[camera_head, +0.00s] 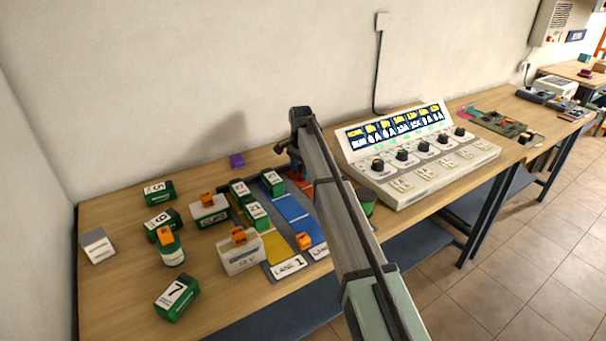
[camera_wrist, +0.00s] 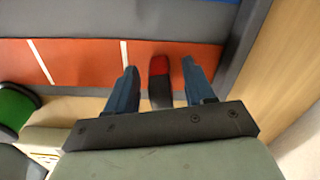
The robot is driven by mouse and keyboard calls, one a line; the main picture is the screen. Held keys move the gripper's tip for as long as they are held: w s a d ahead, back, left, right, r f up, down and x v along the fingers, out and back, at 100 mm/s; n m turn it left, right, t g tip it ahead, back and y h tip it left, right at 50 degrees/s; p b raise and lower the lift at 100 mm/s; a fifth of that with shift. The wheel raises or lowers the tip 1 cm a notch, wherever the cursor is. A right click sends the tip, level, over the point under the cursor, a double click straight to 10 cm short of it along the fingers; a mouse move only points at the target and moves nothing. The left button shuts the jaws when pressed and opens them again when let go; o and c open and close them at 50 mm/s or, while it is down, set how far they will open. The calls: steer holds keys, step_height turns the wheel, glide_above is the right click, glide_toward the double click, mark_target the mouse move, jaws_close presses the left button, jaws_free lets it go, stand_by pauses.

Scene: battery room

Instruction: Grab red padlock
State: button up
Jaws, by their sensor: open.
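In the wrist view a small block with a red top and a dark lower part (camera_wrist: 160,66), likely the red padlock, lies on the orange-red lane (camera_wrist: 85,60). It is between the two blue-grey fingers of my gripper (camera_wrist: 159,74), with a gap on each side. The fingers are apart and hold nothing. In the head view my gripper (camera_head: 289,158) is low over the back of the lane board. I cannot make out the padlock there; my arm covers part of the red lane (camera_head: 303,182).
A control panel (camera_head: 425,155) stands right of my arm. A green cylindrical thing (camera_wrist: 15,108) is left of my gripper.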

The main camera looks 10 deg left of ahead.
jaws_close()
stand_by(0.4)
